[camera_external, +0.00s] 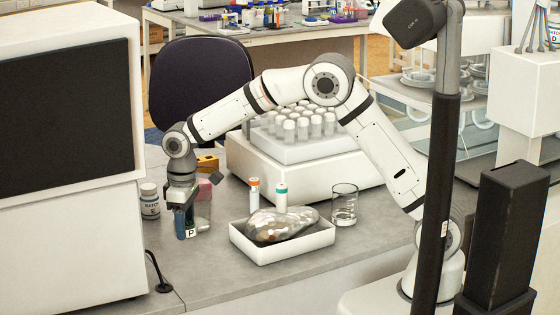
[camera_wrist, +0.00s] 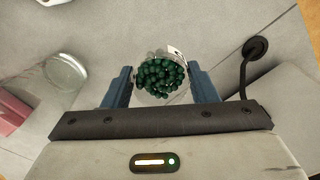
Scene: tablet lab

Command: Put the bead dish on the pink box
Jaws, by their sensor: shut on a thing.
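The bead dish is a small clear round container full of dark green beads (camera_wrist: 161,77). It sits between the two blue fingers of my gripper (camera_wrist: 163,84), which is shut on it. In the external view my gripper (camera_external: 187,222) points down over the left part of the bench, and a white label marked P (camera_external: 191,233) shows there. Whether the dish touches the bench is hard to tell. The pink box (camera_external: 204,187) is just behind and right of my gripper, partly hidden by clear glassware and my wrist. It also shows at the left edge of the wrist view (camera_wrist: 12,113).
Clear glassware (camera_wrist: 62,75) stands close beside the pink box. A batch bottle (camera_external: 150,201) and a large white machine (camera_external: 70,120) are left. A yellow block (camera_external: 207,163) is behind. Two capped vials (camera_external: 281,195), a white tray (camera_external: 283,254) and a beaker (camera_external: 344,208) are right.

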